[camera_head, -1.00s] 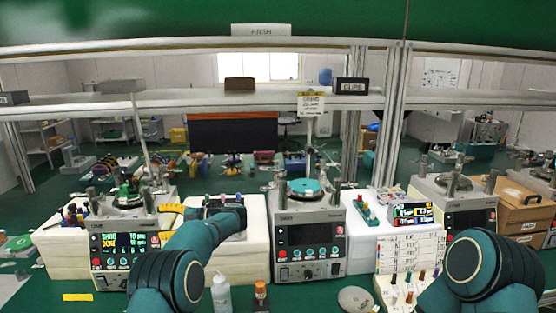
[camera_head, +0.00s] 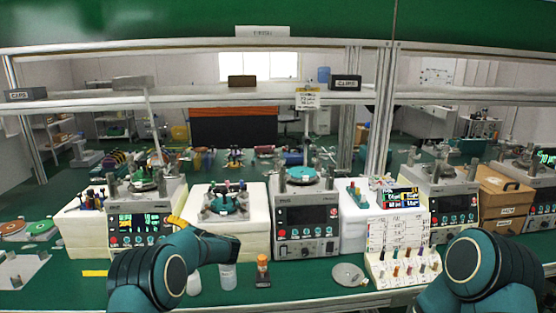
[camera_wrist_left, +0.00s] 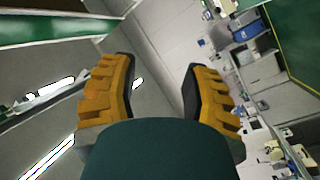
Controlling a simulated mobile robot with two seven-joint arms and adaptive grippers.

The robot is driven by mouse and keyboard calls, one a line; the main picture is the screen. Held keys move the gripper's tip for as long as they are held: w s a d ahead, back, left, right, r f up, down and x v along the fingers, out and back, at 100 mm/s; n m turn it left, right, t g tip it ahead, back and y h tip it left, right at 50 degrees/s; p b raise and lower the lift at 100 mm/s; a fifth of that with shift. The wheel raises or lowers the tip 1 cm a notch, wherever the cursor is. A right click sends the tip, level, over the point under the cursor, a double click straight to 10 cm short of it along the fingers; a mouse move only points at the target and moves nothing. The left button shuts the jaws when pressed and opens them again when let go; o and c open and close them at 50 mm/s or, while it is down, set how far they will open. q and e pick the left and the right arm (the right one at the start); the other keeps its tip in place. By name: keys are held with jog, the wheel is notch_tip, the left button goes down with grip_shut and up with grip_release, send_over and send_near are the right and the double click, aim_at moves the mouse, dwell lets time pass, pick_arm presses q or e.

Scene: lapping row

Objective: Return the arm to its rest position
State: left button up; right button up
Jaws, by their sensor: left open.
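My left arm (camera_head: 165,272) comes in from the bottom left and bends at the elbow, its forearm towards the middle. Little of my left gripper (camera_head: 178,222) shows in the head view: a yellow finger beside the forearm, in front of the left machine. In the left wrist view the left gripper (camera_wrist_left: 155,88) has two yellow-and-black fingers spread wide with nothing between them. My right arm (camera_head: 478,268) is bent at the bottom right; its gripper is out of the picture.
A row of lapping machines (camera_head: 305,222) stands on the green bench. A round fixture (camera_head: 222,203) sits on a white block (camera_head: 252,228). In front are a clear bottle (camera_head: 228,277), an orange-capped bottle (camera_head: 262,270), a grey disc (camera_head: 348,274) and a peg rack (camera_head: 402,268).

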pick_arm(q)
jog(key=s+d+f+m+t+h, duration=0.2)
jog(key=s+d+f+m+h, duration=0.25)
jog(key=f, duration=0.25)
jog(key=s+d+f+m+t+h, duration=0.1)
jog(key=s+d+f+m+h, duration=0.25)
jog(key=f+m+h, duration=0.35)
jog(key=s+d+f+m+t+h, duration=0.2)
jog(key=s+d+f+m+h, duration=0.15)
jog(key=f, duration=0.45)
jog(key=s+d+f+m+g+h, duration=0.1)
jog(key=s+d+m+g+h, duration=0.1)
jog(key=s, duration=0.7)
jog(key=s+d+f+m+g+h, duration=0.2)
jog(key=s+d+g, duration=0.2)
jog(key=s, duration=0.5)
jog(key=s+d+f+m+g+h, duration=0.2)
jog(key=s+d, duration=0.3)
jog(key=s, duration=0.5)
jog(key=shift+f+g, duration=0.25)
jog(key=shift+g, duration=0.35)
jog(key=shift+w+a, duration=0.1)
jog(key=shift+a, duration=0.1)
